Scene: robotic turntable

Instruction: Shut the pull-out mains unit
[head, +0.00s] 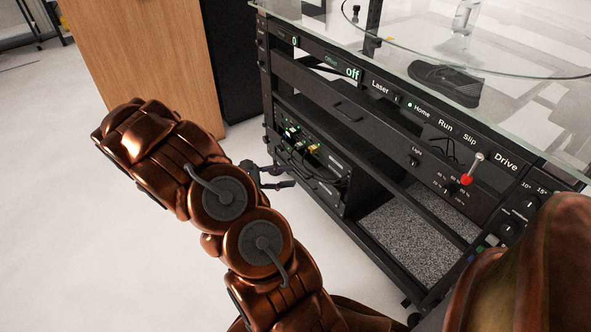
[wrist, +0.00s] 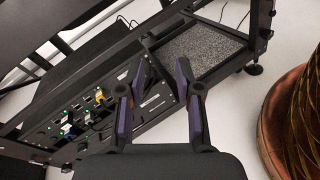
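The mains unit (head: 318,165) is a black panel with green lights and several coloured plugs, low in the left part of the black rack. In the wrist view, the mains unit (wrist: 78,132) lies to the left of and behind my fingers. I cannot tell how far it stands out. My gripper (head: 288,177) is just in front of its face in the head view, with its fingers apart. In the wrist view, my gripper (wrist: 160,68) is open with nothing between its purple-padded fingers. The left finger covers part of the panel, and contact cannot be told.
The rack has a glass top (head: 520,115), a control panel with a red-tipped lever (head: 467,180), and a drawer (head: 345,108) above the unit. A grey speckled shelf (head: 415,235) is at its right. A wooden cabinet (head: 145,60) stands behind left. Pale floor at left is free.

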